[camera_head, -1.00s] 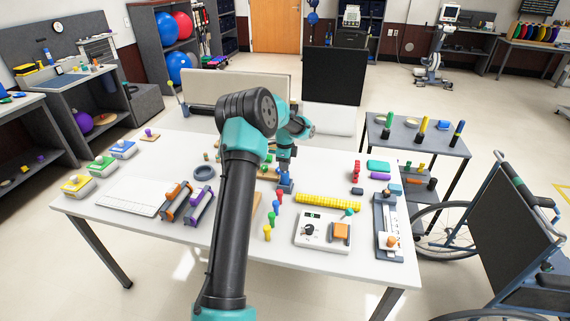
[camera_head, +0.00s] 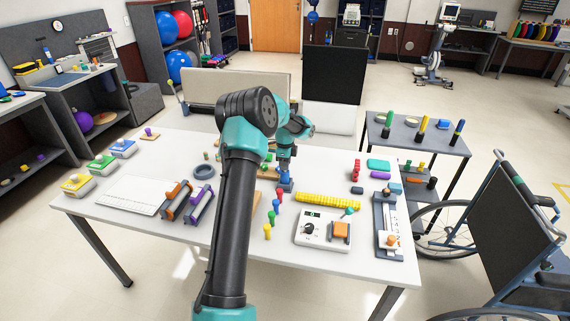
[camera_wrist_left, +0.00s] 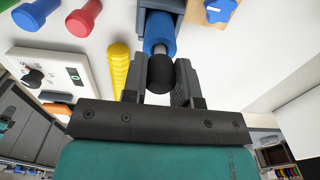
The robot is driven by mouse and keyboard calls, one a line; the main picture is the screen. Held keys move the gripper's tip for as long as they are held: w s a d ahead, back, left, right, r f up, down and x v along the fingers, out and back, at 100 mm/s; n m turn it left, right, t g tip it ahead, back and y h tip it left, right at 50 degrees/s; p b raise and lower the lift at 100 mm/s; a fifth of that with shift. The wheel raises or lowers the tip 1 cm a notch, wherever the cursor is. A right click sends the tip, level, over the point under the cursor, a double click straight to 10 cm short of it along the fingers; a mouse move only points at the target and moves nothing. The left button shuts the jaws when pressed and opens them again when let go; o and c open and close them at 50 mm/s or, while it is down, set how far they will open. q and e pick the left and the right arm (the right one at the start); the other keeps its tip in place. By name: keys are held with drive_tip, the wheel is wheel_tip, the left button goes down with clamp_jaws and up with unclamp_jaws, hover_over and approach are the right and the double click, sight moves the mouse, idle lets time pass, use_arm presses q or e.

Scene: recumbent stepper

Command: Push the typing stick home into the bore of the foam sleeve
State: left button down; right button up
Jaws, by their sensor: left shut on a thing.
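My left gripper (camera_head: 286,168) points down over the middle of the white table. In the left wrist view my left gripper (camera_wrist_left: 161,82) is shut on the typing stick (camera_wrist_left: 161,72), gripping its dark rounded end between the two fingers. The blue foam sleeve (camera_wrist_left: 160,27) sits in a blue-grey holder (camera_wrist_left: 173,5) just beyond the fingertips, in line with the stick. A short grey part shows between the dark end and the sleeve. How deep the stick sits in the bore is hidden. In the head view the sleeve (camera_head: 286,187) shows small below the gripper.
Red and blue pegs (camera_wrist_left: 84,18) stand close by. A yellow ribbed strip (camera_head: 329,201) and a white switch panel (camera_head: 324,229) lie to the right. My arm hides part of the table. A wheelchair (camera_head: 505,225) stands beyond the right edge.

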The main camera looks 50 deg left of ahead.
use_arm(q)
drive_tip(key=shift+f, duration=0.1)
drive_tip(key=c, duration=0.8)
unclamp_jaws()
drive_tip(key=shift+r, duration=3.05)
drive_tip(key=shift+r, duration=0.15)
wheel_tip(320, 180, up, 17)
